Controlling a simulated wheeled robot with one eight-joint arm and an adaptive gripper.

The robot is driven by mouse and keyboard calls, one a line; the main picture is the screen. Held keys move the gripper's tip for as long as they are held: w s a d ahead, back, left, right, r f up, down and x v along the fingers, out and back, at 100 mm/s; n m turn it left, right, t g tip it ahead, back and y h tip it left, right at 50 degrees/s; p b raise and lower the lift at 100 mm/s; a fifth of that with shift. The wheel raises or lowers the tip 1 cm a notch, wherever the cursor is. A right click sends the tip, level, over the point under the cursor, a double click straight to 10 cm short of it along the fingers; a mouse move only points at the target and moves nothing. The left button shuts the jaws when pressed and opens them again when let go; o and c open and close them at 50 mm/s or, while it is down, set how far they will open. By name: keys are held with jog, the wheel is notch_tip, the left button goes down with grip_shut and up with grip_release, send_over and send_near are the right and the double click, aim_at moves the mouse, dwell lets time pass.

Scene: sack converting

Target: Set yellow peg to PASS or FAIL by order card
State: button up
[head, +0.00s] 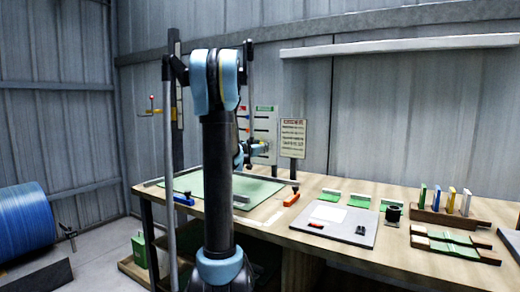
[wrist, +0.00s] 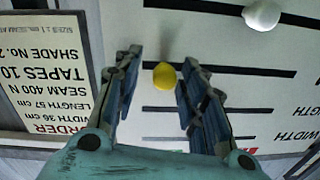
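The yellow peg (wrist: 164,75) shows end-on in the wrist view, in front of the white slotted board (wrist: 225,40). My gripper (wrist: 157,70) is open, with one finger on each side of the peg and a gap at both sides. The order card (wrist: 42,80) is upside down at left in the wrist view; it reads seam 400 N, length 57 cm, width 36 cm, tapes 10. In the head view my gripper (head: 262,148) is at the board (head: 266,112), beside the order card (head: 293,136). The yellow peg cannot be made out there.
A white peg (wrist: 262,14) sits on the board at upper right in the wrist view. Black slots run across the board. The workbench (head: 335,262) below holds a green mat (head: 262,187), a grey board (head: 350,232) and a wooden rack (head: 446,219) of coloured pieces.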

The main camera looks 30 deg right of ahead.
jog(key=shift+a, duration=0.1)
jog(key=v, duration=1.1)
jog(key=shift+a, duration=0.35)
jog(key=shift+s, duration=0.15)
jog(key=shift+s, duration=0.1)
